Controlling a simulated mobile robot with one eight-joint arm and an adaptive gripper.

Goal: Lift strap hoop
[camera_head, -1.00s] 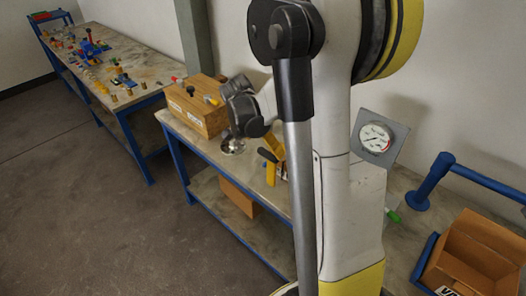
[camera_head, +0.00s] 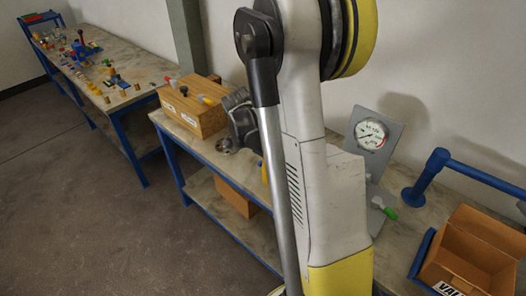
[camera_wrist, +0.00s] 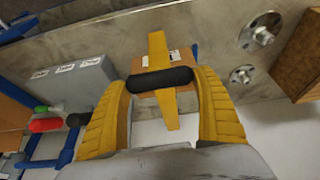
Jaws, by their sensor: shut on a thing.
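The strap hoop shows in the wrist view as a yellow strap (camera_wrist: 157,48) with a black cylindrical grip (camera_wrist: 163,80) across it. My gripper (camera_wrist: 161,84) has its two yellow ribbed fingers at the two ends of the black grip, shut on it. The strap runs above and below the grip in the picture. In the head view my arm hides almost all of the hoop; only a sliver of yellow (camera_head: 264,172) shows beside the arm. I cannot tell whether the hoop is clear of the bench.
The bench (camera_head: 205,152) carries a wooden box (camera_head: 192,106), a round metal flange (camera_head: 227,146), a pressure gauge (camera_head: 371,135) and a blue rail (camera_head: 428,175). An open cardboard box (camera_head: 470,255) stands at right. A cardboard box (camera_head: 235,198) sits on the lower shelf. Floor at left is clear.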

